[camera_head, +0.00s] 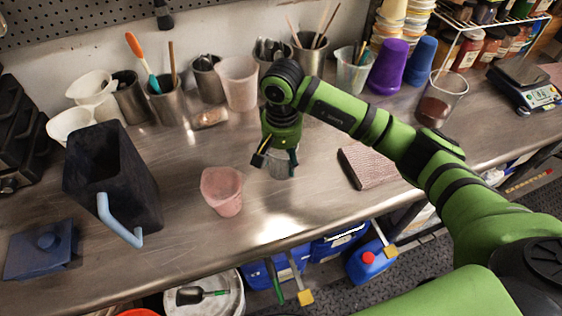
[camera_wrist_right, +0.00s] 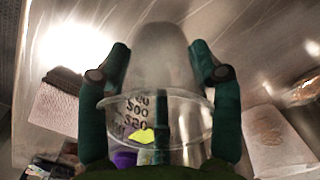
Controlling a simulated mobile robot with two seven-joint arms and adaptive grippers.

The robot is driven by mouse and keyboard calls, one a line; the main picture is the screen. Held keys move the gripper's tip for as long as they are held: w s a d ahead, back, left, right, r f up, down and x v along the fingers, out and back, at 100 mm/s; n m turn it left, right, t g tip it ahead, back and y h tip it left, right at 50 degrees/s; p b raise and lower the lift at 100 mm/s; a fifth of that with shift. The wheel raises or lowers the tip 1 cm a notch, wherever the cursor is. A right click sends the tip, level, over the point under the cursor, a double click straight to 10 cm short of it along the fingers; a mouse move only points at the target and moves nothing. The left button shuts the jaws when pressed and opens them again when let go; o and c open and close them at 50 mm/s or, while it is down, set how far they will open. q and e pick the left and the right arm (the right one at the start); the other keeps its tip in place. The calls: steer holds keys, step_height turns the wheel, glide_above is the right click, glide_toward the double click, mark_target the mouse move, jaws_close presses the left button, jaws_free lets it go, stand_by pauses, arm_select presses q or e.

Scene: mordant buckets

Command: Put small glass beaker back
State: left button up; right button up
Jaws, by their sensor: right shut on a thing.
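My right gripper (camera_head: 276,160) points down over the middle of the steel bench. It is shut on the small glass beaker (camera_head: 281,168), a clear vessel that is mostly hidden by the fingers in the head view. In the right wrist view the beaker (camera_wrist_right: 165,60) sits between the two green fingers, with its wide rim and printed volume marks facing the camera. I cannot tell whether its base touches the bench. My left gripper is not in view.
A dark pitcher (camera_head: 112,180) is at left. Containers with tools line the back. A scale (camera_head: 525,88) is far right. Bare bench (camera_head: 285,205) lies in front.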

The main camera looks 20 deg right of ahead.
mark_target(281, 168)
steer(key=shift+a+f, duration=0.1)
steer(key=shift+f, duration=0.15)
step_height(281, 168, down, 3)
steer(key=shift+f+p, duration=0.1)
steer(key=shift+p, duration=0.95)
steer(key=shift+f, duration=0.2)
steer(key=shift+w, duration=0.1)
steer(key=shift+f+b, duration=0.2)
steer(key=shift+b, duration=0.1)
steer(key=o, duration=1.4)
steer(key=shift+o, duration=0.2)
steer(key=shift+r, duration=0.1)
